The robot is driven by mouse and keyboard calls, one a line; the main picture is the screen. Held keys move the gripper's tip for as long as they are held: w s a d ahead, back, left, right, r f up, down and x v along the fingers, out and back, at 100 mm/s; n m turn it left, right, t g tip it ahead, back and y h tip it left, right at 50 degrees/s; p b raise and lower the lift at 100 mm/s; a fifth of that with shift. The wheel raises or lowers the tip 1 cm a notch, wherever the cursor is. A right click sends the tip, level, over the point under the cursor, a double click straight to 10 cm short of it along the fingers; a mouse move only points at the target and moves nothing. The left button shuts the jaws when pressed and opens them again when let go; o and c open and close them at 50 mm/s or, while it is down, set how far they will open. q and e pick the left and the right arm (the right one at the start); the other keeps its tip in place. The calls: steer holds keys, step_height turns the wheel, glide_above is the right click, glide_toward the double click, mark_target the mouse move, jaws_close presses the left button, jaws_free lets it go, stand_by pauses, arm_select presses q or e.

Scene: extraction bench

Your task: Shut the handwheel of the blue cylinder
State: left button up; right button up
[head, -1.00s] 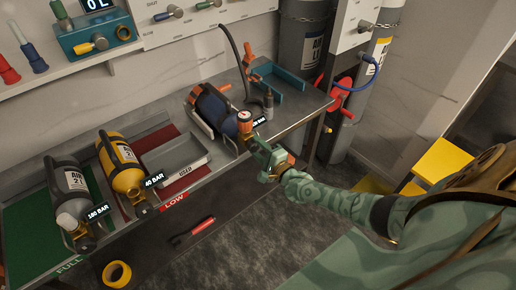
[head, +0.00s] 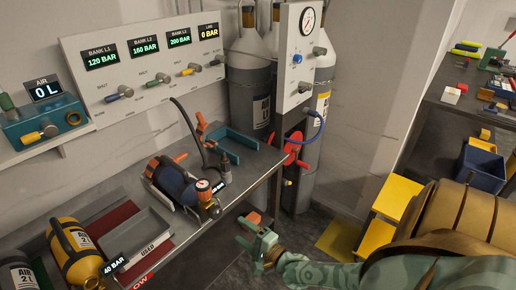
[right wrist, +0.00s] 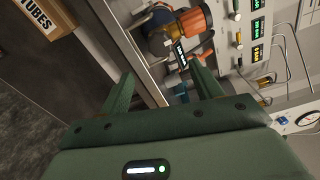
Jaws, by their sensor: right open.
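The blue cylinder (head: 174,184) lies in a cradle at the right part of the bench. Its valve end, with a round gauge (head: 203,185) and orange parts, faces the bench's front edge. My right gripper (head: 254,232) is open and empty, in front of the bench edge, to the right of and apart from the valve. In the right wrist view, the open fingers (right wrist: 163,84) point towards the bench. An orange knob (right wrist: 193,22) shows beyond them, beside the cylinder's dark readout tag. I cannot tell how far the handwheel is turned. My left gripper is out of view.
A yellow cylinder (head: 74,252) and a grey tray (head: 135,236) lie to the left on the bench. A hose and a teal holder (head: 232,143) are behind the blue cylinder. Tall gas cylinders (head: 250,90) and yellow steps (head: 394,198) stand to the right.

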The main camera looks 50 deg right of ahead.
steer(key=s, duration=0.6)
steer(key=shift+d, duration=0.2)
steer(key=shift+w, duration=0.1)
steer(key=s+f+n+g, duration=0.5)
steer(key=s+f+n, duration=0.2)
steer(key=f+n, duration=0.25)
steer(key=s+f+n+g, duration=0.5)
steer(key=s+f+n, duration=0.2)
steer(key=f+n, duration=0.3)
steer(key=s+a+f+n+g, duration=0.2)
steer(key=s+a+f, duration=0.3)
steer(key=s, duration=0.5)
steer(key=s+a+f+n+g+h, duration=0.1)
steer(key=s+a+f+g, duration=0.4)
steer(key=s, duration=0.6)
steer(key=shift+f+n, duration=0.15)
steer(key=shift+n, duration=0.3)
